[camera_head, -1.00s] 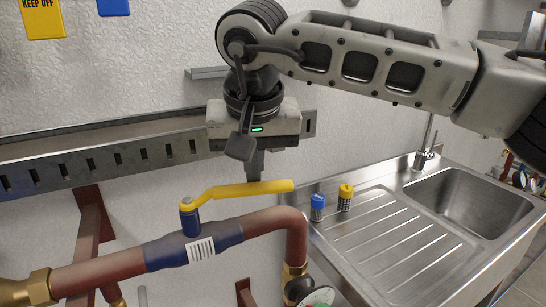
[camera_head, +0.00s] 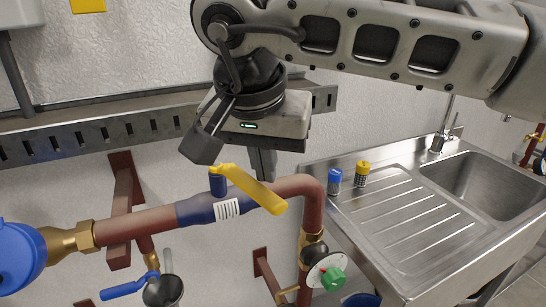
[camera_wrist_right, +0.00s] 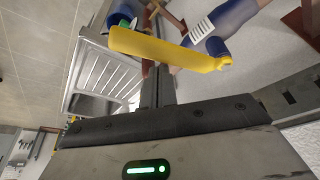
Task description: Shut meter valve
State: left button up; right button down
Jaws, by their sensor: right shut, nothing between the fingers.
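The meter valve has a yellow lever handle (camera_head: 250,188) on a blue valve body (camera_head: 218,186), set in a red-brown pipe (camera_head: 146,222). The handle points to the lower right, angled across the pipe toward the viewer. My right gripper (camera_head: 263,166) is shut and empty, its fingers pointing down just behind the handle; whether they touch it I cannot tell. In the right wrist view the handle (camera_wrist_right: 165,48) lies across the top, with the shut fingers (camera_wrist_right: 158,88) just below it. My left gripper is not in view.
A steel sink (camera_head: 400,225) with a blue-capped shaker (camera_head: 334,182) and a yellow-capped one (camera_head: 361,174) stands to the right. A slotted metal rail (camera_head: 100,133) runs along the wall behind. A gauge with a green knob (camera_head: 332,278) and a blue-handled valve (camera_head: 124,288) sit lower down.

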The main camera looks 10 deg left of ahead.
aim_at(245, 184)
jog(key=shift+s+a, duration=0.5)
jog(key=shift+s, duration=0.2)
jog(key=shift+s+a, duration=0.45)
jog(key=shift+s, duration=0.25)
